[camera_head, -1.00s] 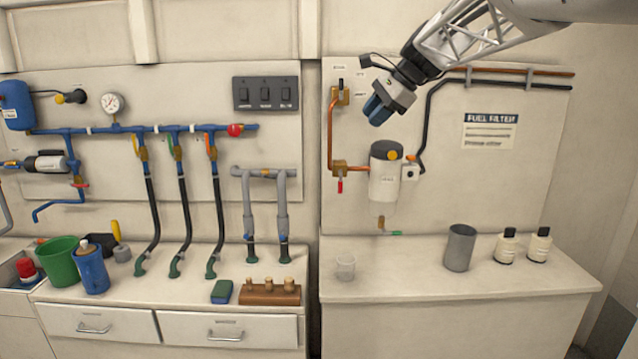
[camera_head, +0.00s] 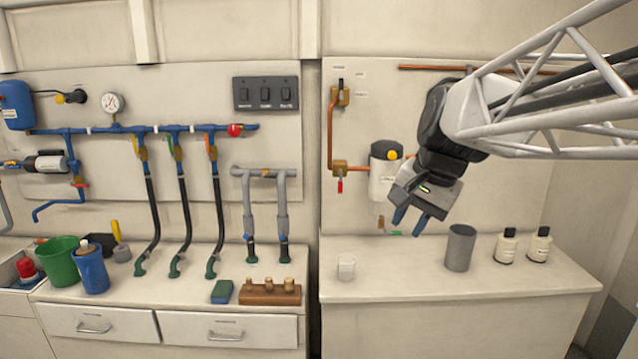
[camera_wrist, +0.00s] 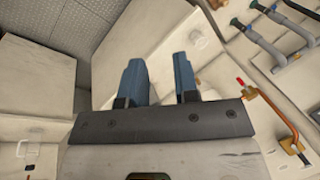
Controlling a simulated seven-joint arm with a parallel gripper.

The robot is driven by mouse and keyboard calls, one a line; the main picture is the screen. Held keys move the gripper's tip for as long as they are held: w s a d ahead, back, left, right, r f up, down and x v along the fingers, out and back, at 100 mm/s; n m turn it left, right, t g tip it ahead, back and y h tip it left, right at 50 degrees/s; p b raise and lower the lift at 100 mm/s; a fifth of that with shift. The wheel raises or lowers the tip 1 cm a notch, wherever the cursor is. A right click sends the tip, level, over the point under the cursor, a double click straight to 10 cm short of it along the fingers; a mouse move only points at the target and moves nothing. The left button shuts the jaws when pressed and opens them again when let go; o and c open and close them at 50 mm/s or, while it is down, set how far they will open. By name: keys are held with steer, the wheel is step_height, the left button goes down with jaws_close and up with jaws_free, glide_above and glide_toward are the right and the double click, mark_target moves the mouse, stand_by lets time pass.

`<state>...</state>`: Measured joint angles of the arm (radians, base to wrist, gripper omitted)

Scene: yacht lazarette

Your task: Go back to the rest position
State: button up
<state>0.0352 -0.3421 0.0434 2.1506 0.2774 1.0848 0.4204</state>
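My gripper (camera_head: 409,222) hangs in front of the right-hand wall panel, above the right counter (camera_head: 440,283), with its blue fingers pointing down. In the wrist view my gripper (camera_wrist: 159,78) shows two blue fingers apart with nothing between them. It is open and empty. It covers part of the fuel filter (camera_head: 384,180) behind it and hides the fuel filter sign.
A clear cup (camera_head: 346,267), a grey cup (camera_head: 460,248) and two white bottles (camera_head: 506,246) (camera_head: 539,245) stand on the right counter. The left counter holds a green bucket (camera_head: 60,262), a blue jug (camera_head: 92,270) and a sponge (camera_head: 222,292). The right counter's front is clear.

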steer(key=s+d+f+n+h, duration=0.1)
steer(key=s+f+n, duration=0.2)
steer(key=s+f, duration=0.4)
steer(key=s+d+f+n+h, duration=0.2)
steer(key=s+f, duration=0.5)
steer(key=s, duration=0.5)
steer(key=shift+f+n, duration=0.35)
steer(key=shift+n, duration=0.25)
